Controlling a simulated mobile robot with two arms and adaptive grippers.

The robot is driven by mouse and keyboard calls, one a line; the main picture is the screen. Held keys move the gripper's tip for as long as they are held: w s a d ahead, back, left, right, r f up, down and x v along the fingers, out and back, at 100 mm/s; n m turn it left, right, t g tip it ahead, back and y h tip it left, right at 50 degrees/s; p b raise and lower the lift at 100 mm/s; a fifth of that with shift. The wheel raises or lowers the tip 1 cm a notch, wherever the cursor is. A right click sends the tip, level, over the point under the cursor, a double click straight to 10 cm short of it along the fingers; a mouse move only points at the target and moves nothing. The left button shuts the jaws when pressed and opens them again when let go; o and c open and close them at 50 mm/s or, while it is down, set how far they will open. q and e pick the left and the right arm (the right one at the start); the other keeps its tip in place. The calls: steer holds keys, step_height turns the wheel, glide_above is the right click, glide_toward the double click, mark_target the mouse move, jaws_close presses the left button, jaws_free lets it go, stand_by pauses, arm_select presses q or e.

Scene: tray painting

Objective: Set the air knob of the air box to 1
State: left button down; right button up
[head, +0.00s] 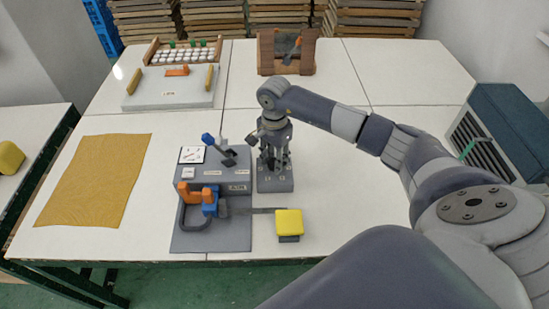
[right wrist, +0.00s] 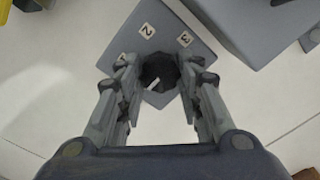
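The air box (head: 275,184) is a small grey block on the white table, just right of the larger grey station. Its dark, faceted air knob (right wrist: 159,70) shows in the right wrist view, with a short white mark on it. Number tiles 2 (right wrist: 147,30) and 3 (right wrist: 185,38) lie beside the knob; a third tile at the left is partly covered by a finger. My right gripper (head: 273,163) points down over the air box. Its fingers (right wrist: 158,66) are apart, one on each side of the knob; I cannot tell whether they touch it. My left gripper is not in view.
The grey station (head: 235,230) with blue and orange parts and a yellow block (head: 289,222) stand close to the air box. A mustard cloth (head: 95,180) lies at left. A grey tray (head: 170,90) and wooden rack (head: 287,52) stand farther back.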

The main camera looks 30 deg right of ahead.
stand_by(0.3)
steer(key=shift+m+b, duration=0.3)
steer(key=shift+m, duration=0.1)
steer(key=m+b, duration=0.2)
steer(key=m, duration=0.1)
steer(key=shift+f+m, duration=0.1)
steer(key=shift+m, duration=0.3)
steer(key=m+b, duration=0.1)
steer(key=m, duration=0.2)
steer(key=shift+m, duration=0.3)
steer(key=shift+m+b, duration=0.35)
steer(key=shift+m, duration=1.55)
steer(key=o, duration=1.1)
steer(key=shift+c, duration=0.2)
